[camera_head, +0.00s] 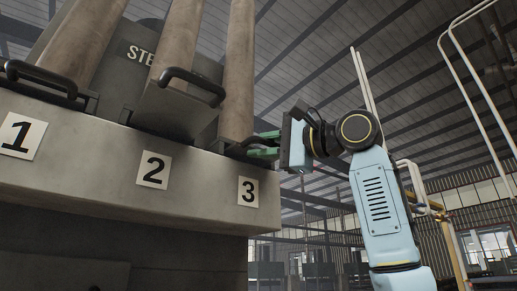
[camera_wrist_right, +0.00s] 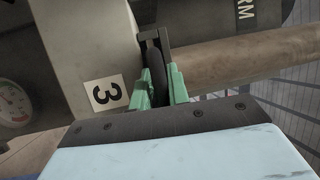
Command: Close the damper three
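Damper three sits above the white label "3" (camera_head: 248,191) at the right end of the grey furnace ledge. Its dark handle (camera_wrist_right: 157,68) shows in the right wrist view, running between the two green fingers of my right gripper (camera_wrist_right: 162,88). In the head view my right gripper (camera_head: 263,146) reaches in from the right to this handle, just above the label. The fingers stand on both sides of the handle; whether they press on it I cannot tell. The damper plate is mostly hidden in the head view. My left gripper is not in view.
Damper two's plate (camera_head: 177,108) tilts outward with its black handle (camera_head: 194,84) above label "2" (camera_head: 154,170). Another black handle (camera_head: 40,78) is above label "1" (camera_head: 22,136). Thick brown pipes (camera_head: 239,70) rise behind. A round gauge (camera_wrist_right: 12,106) shows at left.

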